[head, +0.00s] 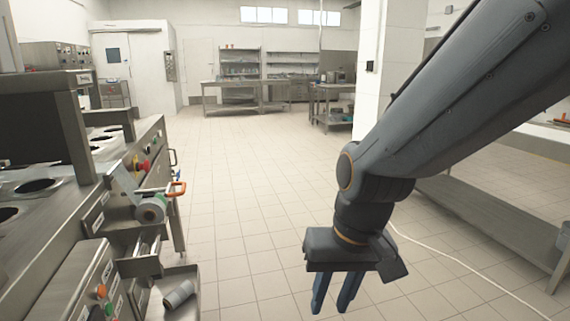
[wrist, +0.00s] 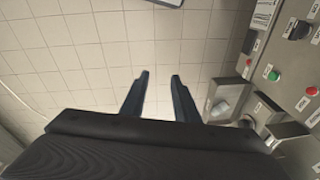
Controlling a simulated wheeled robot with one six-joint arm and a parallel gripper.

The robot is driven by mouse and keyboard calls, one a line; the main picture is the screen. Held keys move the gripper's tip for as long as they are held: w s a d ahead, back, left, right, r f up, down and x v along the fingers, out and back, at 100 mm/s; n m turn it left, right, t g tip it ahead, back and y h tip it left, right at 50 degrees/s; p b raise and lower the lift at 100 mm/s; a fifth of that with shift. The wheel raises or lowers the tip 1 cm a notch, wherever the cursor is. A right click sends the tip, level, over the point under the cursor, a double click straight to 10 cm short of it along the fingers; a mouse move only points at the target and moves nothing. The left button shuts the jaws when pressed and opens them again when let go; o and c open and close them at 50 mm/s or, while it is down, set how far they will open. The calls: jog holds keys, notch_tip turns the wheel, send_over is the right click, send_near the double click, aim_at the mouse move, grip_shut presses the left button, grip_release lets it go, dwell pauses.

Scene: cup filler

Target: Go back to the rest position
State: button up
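My gripper (head: 334,294) hangs pointing down over the open tiled floor, to the right of the steel cup filler machine (head: 75,262). In the wrist view its two blue fingers (wrist: 160,82) stand apart with only floor between them, so it is open and empty. In the head view my arm reaches in from the upper right. The gripper touches nothing.
A grey cylinder (head: 179,294) lies in a steel tray at the machine's lower front. A steel bench (head: 490,225) stands at right. A white cable (head: 455,262) crosses the floor.

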jog(key=s+d+r+p, duration=0.2)
jog(key=d+r+p, duration=0.1)
jog(key=d+p, duration=0.2)
jog(key=s+d+r+m+g+h+p, duration=0.1)
jog(key=d+r+p, duration=0.2)
jog(key=d+p, duration=0.3)
jog(key=shift+s+d+r+p, duration=0.2)
jog(key=shift+s+r+p, duration=0.2)
jog(key=shift+p, duration=0.7)
dwell(1.0)
